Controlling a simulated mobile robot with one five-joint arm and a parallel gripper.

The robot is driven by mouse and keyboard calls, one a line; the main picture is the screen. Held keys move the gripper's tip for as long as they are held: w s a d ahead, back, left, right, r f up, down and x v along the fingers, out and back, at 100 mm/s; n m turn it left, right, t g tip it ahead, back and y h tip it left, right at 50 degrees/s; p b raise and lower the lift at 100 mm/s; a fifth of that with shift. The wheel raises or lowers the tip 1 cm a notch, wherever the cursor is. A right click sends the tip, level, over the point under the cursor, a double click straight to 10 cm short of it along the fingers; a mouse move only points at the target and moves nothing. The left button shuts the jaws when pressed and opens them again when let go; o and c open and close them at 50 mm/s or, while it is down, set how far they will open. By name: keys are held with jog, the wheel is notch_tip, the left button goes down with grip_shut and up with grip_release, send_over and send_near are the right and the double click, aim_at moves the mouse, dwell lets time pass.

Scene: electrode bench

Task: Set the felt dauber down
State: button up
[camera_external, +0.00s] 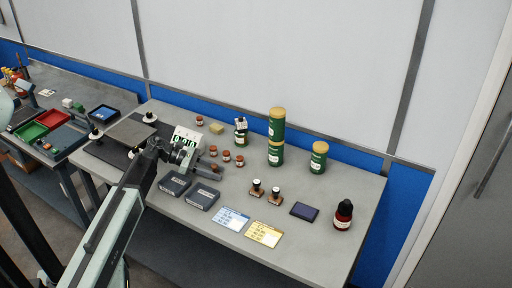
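My arm reaches in from the lower left, and my gripper (190,160) is over the bench, beside the small brown-capped jars. A short dark piece with a reddish-brown end (209,171) shows at the gripper's right side. I cannot tell whether it is the felt dauber held in the gripper or a thing standing behind it. The fingers are too small and overlapped to read. Two small dark-knobbed pieces, like stamps or daubers, stand on the bench near its middle, one on the left (256,187) and one on the right (275,196).
Two dark grey boxes (202,196) lie just below my gripper. Small brown-capped jars (226,156) stand to its right. Green canisters (318,158) stand farther back. Blue (231,218) and yellow cards (264,234), a dark pad (304,212) and a dark red bottle (343,217) are at the right.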

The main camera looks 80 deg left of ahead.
jog(key=shift+o, duration=0.6)
jog(key=shift+r, duration=0.1)
jog(key=shift+s+r+p, duration=0.1)
jog(key=shift+r+p, duration=0.15)
jog(key=shift+p, duration=0.05)
jog(key=p+v, duration=0.4)
jog(key=v, duration=0.6)
jog(key=shift+s+a+r, duration=0.15)
jog(key=shift+s+a, duration=0.25)
jog(key=shift+s, duration=0.3)
